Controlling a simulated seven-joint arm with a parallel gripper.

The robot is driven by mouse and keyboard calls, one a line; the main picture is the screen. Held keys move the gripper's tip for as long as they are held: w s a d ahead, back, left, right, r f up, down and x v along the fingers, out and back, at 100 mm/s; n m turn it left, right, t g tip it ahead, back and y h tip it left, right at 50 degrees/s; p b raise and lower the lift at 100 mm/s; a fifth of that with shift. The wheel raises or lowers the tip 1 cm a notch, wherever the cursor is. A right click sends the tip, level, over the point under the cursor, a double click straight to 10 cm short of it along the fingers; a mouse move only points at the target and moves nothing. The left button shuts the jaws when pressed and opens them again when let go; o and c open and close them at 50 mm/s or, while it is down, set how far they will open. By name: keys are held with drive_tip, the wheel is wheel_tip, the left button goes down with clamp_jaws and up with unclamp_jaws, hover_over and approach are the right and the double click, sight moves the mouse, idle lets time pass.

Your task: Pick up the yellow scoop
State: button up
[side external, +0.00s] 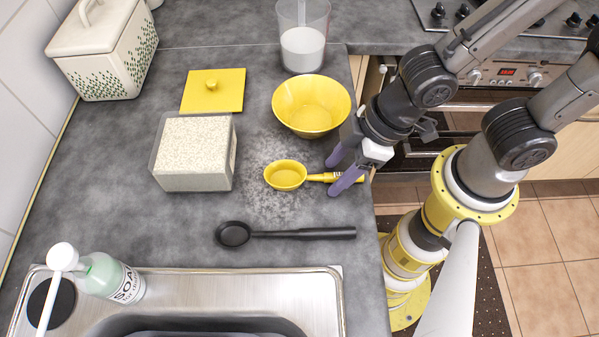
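The yellow scoop (286,176) lies on the grey counter, its bowl to the left and its handle to the right. My gripper (338,177) is at the handle, with its two purple fingers apart, one on the far side and one on the near side of the handle. The fingers are low, close to the counter. I cannot tell whether either finger touches the handle. The end of the handle shows just beyond the near finger.
A yellow bowl (311,106) stands just behind the scoop. A black spoon (290,233) lies in front. A container of white grains (194,153) and a yellow lid (213,90) are left. A measuring cup (302,38) stands at the back. The sink (290,300) and soap bottle (108,278) are at the front.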

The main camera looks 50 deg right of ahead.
clamp_jaws()
idle(0.3)
